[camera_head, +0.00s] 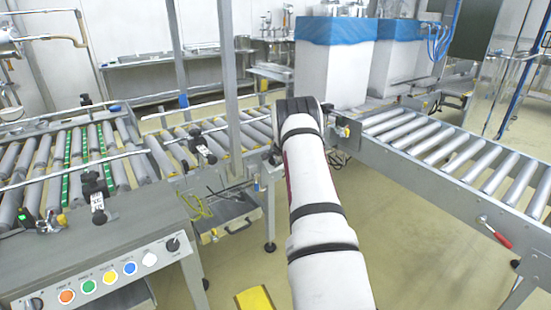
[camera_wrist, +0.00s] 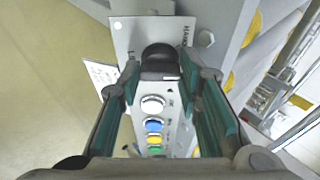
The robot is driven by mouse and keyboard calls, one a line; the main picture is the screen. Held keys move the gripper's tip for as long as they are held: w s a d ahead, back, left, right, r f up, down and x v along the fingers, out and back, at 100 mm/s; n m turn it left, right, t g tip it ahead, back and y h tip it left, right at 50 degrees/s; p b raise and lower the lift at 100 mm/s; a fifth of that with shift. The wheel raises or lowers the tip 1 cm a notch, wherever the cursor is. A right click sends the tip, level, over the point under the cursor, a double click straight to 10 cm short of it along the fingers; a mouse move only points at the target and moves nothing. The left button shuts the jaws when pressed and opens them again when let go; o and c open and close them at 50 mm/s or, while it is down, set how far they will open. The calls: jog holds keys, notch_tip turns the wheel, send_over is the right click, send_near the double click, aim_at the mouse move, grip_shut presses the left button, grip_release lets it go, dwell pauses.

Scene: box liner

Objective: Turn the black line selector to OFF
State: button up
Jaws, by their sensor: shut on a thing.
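In the wrist view, a black selector knob (camera_wrist: 160,58) stands on a light metal button panel (camera_wrist: 122,28), beside a white button (camera_wrist: 153,105). My gripper (camera_wrist: 160,70) has one finger on each side of the knob and is shut on it. The panel lettering is too small to read fully, so I cannot tell which position the knob points to. In the head view, my arm reaches forward and my gripper is hidden beyond it. A similar panel (camera_head: 105,290) there has a black knob (camera_head: 173,245) at its right end, with no gripper at it.
Blue (camera_wrist: 153,126) and yellow (camera_wrist: 154,139) buttons follow the white one. In the head view, roller conveyors run at left (camera_head: 40,165) and right (camera_head: 440,150). Blue-lined white boxes (camera_head: 335,75) stand behind. Yellow floor (camera_head: 420,250) lies open right of my arm.

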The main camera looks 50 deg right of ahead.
jog(key=shift+f, duration=0.1)
jog(key=o, duration=1.1)
jog(key=shift+o, duration=0.2)
